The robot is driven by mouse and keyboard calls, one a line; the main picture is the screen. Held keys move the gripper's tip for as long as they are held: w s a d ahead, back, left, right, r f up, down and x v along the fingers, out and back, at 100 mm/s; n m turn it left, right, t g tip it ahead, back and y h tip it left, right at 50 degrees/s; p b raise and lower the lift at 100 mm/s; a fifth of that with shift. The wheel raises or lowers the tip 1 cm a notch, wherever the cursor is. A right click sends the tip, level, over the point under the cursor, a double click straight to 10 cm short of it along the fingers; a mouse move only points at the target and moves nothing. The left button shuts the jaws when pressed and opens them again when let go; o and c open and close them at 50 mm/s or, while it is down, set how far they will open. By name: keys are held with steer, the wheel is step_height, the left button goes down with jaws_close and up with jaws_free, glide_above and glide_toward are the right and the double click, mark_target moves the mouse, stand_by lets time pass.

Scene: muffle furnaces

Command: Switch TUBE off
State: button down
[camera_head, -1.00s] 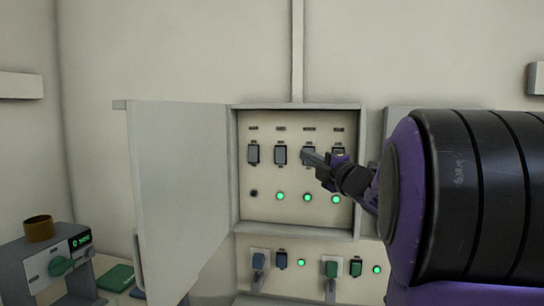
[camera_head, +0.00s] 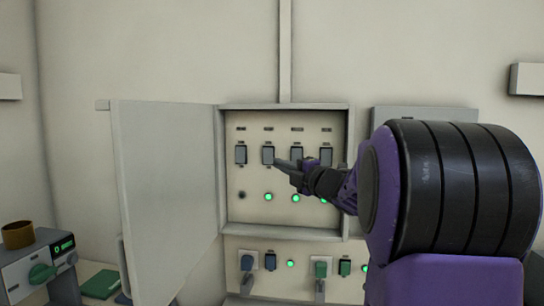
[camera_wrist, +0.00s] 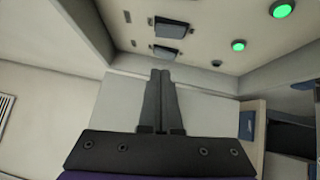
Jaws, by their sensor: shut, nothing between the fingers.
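An open wall switch box (camera_head: 285,222) holds a row of dark rocker switches with small labels above, too small to read, so I cannot tell which is TUBE. The leftmost switch (camera_head: 240,155) has a dark lamp (camera_head: 242,195) below it. The second switch (camera_head: 268,155) has a green lit lamp (camera_head: 268,197); the lamps further right are also green. My gripper (camera_head: 277,163) is shut and empty, its tip in front of the second switch's lower right. In the wrist view the shut fingers (camera_wrist: 160,72) point toward two switches (camera_wrist: 165,52); contact cannot be told.
The box door (camera_head: 165,190) stands open to the left. A device with a green knob (camera_head: 42,273) and a brown cup (camera_head: 18,234) are at lower left.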

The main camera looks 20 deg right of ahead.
glide_toward(264, 152)
steer(key=w+a, duration=0.3)
steer(key=shift+w+d+r+p, duration=0.2)
steer(key=shift+w+d+p, duration=0.2)
steer(key=shift+w+d, duration=0.3)
steer(key=shift+w+d+r, duration=0.1)
steer(key=shift+w+d, duration=0.15)
steer(key=shift+w, duration=0.4)
steer(key=p, duration=0.1)
steer(key=r+p, duration=0.1)
steer(key=p, duration=0.1)
steer(key=shift+w+d+g, duration=0.1)
steer(key=shift+w+g, duration=0.1)
steer(key=shift+g, duration=0.1)
steer(key=shift+f+m, duration=0.3)
steer(key=shift+f, duration=0.1)
steer(key=shift+s+b, duration=0.1)
steer(key=shift+b, duration=0.2)
